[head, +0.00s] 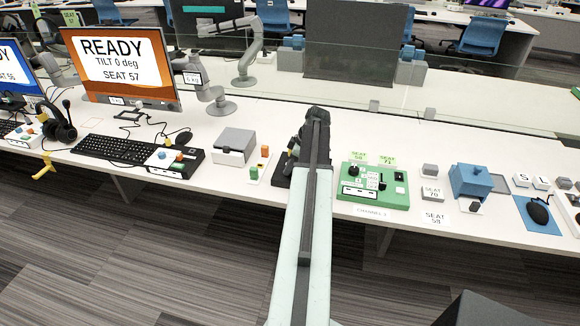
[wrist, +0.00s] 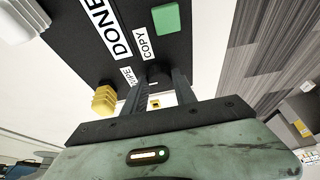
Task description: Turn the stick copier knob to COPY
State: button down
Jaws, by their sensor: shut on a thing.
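The stick copier (wrist: 92,52) is a black box in the wrist view, with white labels reading DONE, COPY (wrist: 144,44) and, partly covered, what looks like WIPE (wrist: 126,76). A green square (wrist: 166,18) is on its face beside COPY. My gripper (wrist: 160,76) is at the copier's face just below the COPY label, its two dark fingers shut on the knob. The knob is mostly hidden between the fingertips, and where it points cannot be told. In the head view my arm covers the gripper and most of a dark device (head: 283,168) on the table.
A yellow ribbed piece (wrist: 104,100) sits close beside my fingers at the copier. A green panel (head: 372,186) stands right. A glass divider runs behind.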

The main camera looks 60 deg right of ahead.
jog(key=shift+s+a+m, duration=0.1)
jog(key=shift+m, duration=0.2)
jog(key=m+h, duration=0.1)
jog(key=m, duration=0.1)
jog(key=shift+a+m, duration=0.1)
jog(key=shift+m, duration=0.3)
jog(key=m+h, duration=0.1)
jog(key=m, duration=0.2)
jog(key=shift+a+m+h, duration=0.1)
jog(key=shift+m+h, duration=0.2)
jog(key=shift+h, duration=0.1)
jog(key=m+g+h, duration=0.1)
jog(key=m, duration=0.3)
jog(key=shift+m+g+h, duration=0.3)
jog(key=shift+m+h, duration=0.2)
jog(key=shift+m, duration=0.8)
jog(key=c, duration=1)
grip_release()
